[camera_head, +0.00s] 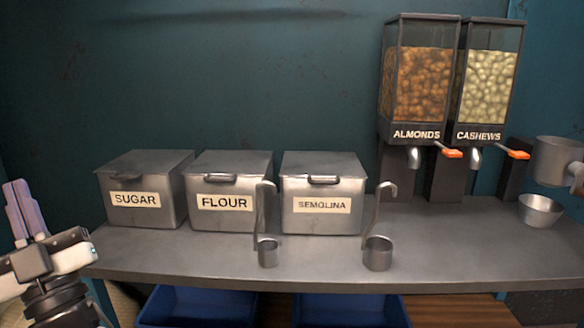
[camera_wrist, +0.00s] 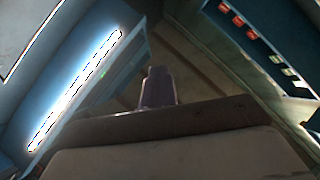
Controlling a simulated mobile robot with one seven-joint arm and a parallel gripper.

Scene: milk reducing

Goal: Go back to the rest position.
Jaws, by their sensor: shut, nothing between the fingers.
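My gripper (camera_head: 24,208) is at the left edge of the head view, with its purple-grey fingers pointing up. The fingers are together and hold nothing. It stands left of the counter (camera_head: 440,250), apart from everything on it. In the wrist view the closed fingers (camera_wrist: 158,88) show in the middle, above the dark gripper body. Behind them the wrist view shows a bright light strip (camera_wrist: 75,90) at the left and a wall or ceiling area.
Lidded metal bins marked SUGAR (camera_head: 140,185), FLOUR (camera_head: 228,185) and SEMOLINA (camera_head: 322,190) stand on the counter. Two ladles (camera_head: 267,252) (camera_head: 377,253) stand in front. Dispensers of almonds (camera_head: 418,85) and cashews (camera_head: 488,88), and a metal bowl (camera_head: 540,210), are at the right. Blue bins (camera_head: 200,308) sit below.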

